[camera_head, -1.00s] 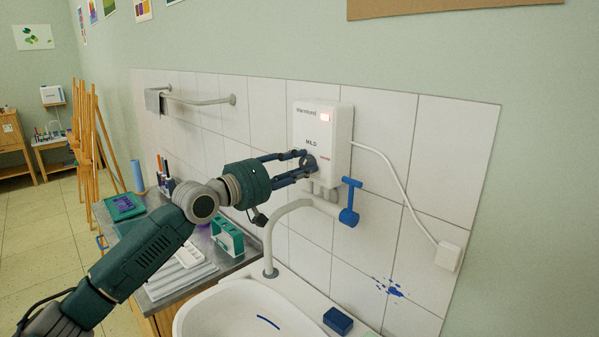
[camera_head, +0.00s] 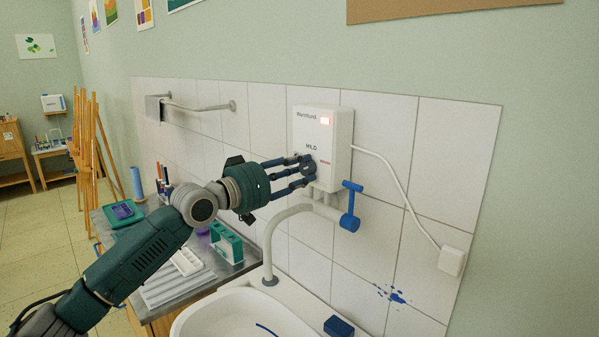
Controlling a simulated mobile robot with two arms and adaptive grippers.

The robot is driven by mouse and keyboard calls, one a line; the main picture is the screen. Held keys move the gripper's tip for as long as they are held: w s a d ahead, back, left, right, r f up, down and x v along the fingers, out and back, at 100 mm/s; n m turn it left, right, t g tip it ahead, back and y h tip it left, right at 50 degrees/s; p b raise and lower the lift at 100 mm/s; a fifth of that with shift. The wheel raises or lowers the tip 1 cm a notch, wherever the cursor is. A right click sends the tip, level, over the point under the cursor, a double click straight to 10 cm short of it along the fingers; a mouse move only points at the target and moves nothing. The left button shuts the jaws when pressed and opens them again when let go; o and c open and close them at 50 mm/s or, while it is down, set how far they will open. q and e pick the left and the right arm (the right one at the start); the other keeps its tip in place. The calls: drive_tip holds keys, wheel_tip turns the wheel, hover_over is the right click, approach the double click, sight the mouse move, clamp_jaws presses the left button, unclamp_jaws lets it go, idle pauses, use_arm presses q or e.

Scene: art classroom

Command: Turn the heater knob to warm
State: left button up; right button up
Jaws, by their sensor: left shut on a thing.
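The white heater (camera_head: 338,128) is fixed to the tiled wall above the sink. A small red light shows at its upper right, and the word "MILD" is readable on its front. The dark heater knob (camera_head: 309,168) is low on the front, partly hidden by my fingers. My left gripper (camera_head: 305,172) comes in from the left and is shut on the knob. Which mark the knob points to is hidden or too small to tell. My right gripper is not in view.
A grey tap (camera_head: 268,245) with a blue lever (camera_head: 351,207) stands just below the heater. The white sink (camera_head: 215,315) is underneath. A white cable (camera_head: 390,180) runs right to a wall box (camera_head: 452,261). A metal counter with art supplies lies left.

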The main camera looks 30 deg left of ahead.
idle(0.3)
use_arm(q)
drive_tip(key=o, duration=1.1)
drive_tip(key=shift+o, duration=0.2)
drive_tip(key=shift+a, duration=0.1)
drive_tip(key=v, duration=0.8)
drive_tip(key=shift+s+a+f, duration=0.15)
drive_tip(key=shift+s+f, duration=0.05)
drive_tip(key=shift+s, duration=0.1)
drive_tip(key=shift+v, duration=1.7)
drive_tip(key=shift+r, duration=0.2)
